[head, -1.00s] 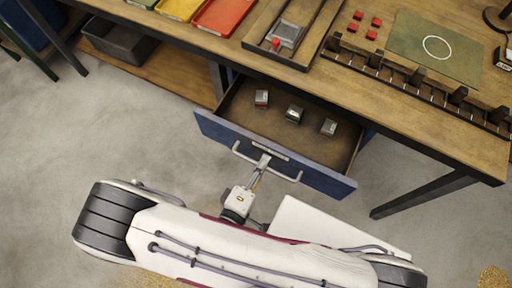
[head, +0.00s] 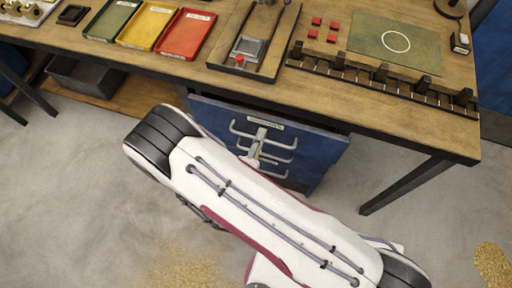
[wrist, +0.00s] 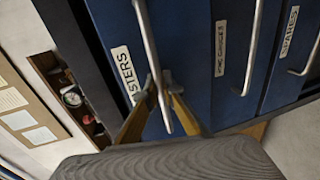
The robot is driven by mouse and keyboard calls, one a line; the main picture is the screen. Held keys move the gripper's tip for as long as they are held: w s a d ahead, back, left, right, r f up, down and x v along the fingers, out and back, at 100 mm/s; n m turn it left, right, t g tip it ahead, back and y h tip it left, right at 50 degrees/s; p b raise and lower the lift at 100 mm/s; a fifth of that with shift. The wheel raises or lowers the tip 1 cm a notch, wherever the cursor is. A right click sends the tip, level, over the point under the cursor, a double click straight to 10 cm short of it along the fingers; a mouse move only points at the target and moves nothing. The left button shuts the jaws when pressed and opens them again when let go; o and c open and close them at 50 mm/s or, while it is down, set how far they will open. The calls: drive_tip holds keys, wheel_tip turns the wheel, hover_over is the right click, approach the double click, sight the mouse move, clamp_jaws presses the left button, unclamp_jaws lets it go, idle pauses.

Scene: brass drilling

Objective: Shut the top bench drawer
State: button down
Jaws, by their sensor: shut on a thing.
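The top bench drawer (head: 300,133) has a blue front with a label and a metal bar handle (head: 240,132). Its front sits under the bench edge, and none of its inside shows in the head view. In the wrist view the top drawer front (wrist: 185,40) looks about level with the fronts beside it. My gripper (wrist: 158,88) is shut on the handle, its two fingers on either side of the bar. In the head view my gripper (head: 257,142) is partly hidden by my arm.
Lower blue drawers, one labelled SPARES (wrist: 290,45), have similar bar handles close by. The wooden bench top (head: 325,70) holds a green tray (head: 112,18), a yellow tray (head: 146,25), a red tray (head: 187,33) and a slotted rack (head: 380,82).

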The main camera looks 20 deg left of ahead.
drive_tip(key=shift+w+r, duration=0.2)
drive_tip(key=shift+w, duration=1.45)
drive_tip(key=c, duration=2.5)
unclamp_jaws()
drive_tip(key=shift+c, duration=0.2)
drive_tip(key=shift+o, duration=0.3)
drive_tip(key=shift+s+f, duration=0.1)
drive_tip(key=v, duration=1.1)
drive_tip(key=shift+s, duration=0.4)
